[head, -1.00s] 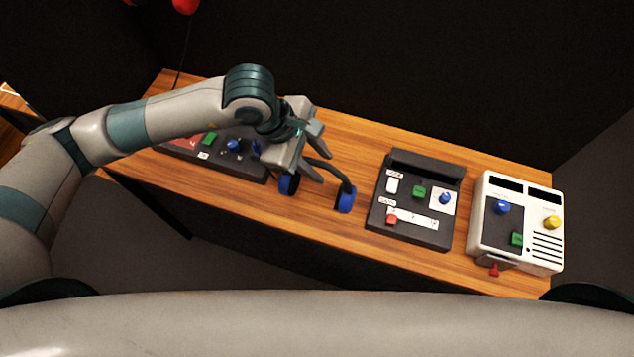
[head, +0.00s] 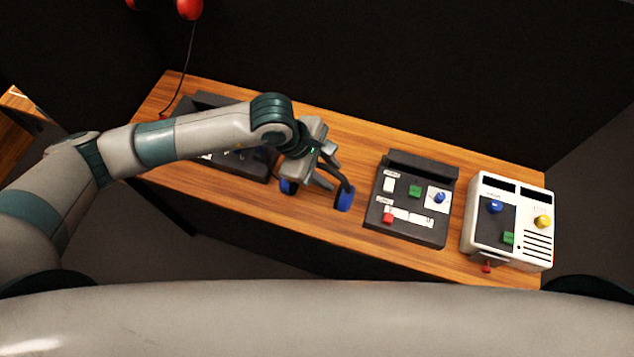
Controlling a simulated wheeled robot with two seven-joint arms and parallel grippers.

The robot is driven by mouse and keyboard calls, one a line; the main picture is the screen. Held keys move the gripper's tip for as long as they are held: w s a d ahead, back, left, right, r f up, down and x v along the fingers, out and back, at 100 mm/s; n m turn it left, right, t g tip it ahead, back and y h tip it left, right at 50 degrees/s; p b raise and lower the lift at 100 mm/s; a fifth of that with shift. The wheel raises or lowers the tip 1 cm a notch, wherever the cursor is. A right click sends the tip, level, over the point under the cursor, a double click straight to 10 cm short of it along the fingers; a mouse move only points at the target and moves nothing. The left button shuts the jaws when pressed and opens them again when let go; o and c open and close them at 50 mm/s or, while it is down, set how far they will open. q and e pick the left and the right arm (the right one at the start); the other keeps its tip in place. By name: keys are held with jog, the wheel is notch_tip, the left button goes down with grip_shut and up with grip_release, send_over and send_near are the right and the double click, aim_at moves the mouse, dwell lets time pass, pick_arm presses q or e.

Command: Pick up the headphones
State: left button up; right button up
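The headphones, with a dark band and blue ear pads, lie on the wooden table. One blue pad (head: 344,198) shows clear to the right of my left gripper, and the other (head: 288,187) shows partly below its body. My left gripper (head: 332,167) is over the headband, with its two fingers spread apart and part of the band showing between them. The gripper body hides the rest of the band. I cannot tell whether the fingers touch it. My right gripper is out of view.
A black control panel (head: 411,232) with coloured buttons stands right of the headphones, and a white panel (head: 531,253) stands further right. Another dark panel (head: 240,166) is partly behind my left arm. Bare table (head: 255,198) lies along the front edge.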

pick_arm(q)
grip_shut()
jog(key=shift+r, duration=0.15)
jog(key=shift+r+b, duration=0.55)
jog(key=shift+b, duration=0.05)
notch_tip(320, 180, up, 2)
jog(key=shift+r+b, duration=0.15)
jog(key=shift+b, duration=0.7)
jog(key=s+d+r+b, duration=0.4)
jog(key=s+d+r, duration=0.2)
jog(key=s, duration=0.3)
jog(key=shift+s+d+r+b, duration=0.3)
jog(key=shift+d+r, duration=0.1)
jog(key=shift+r, duration=0.3)
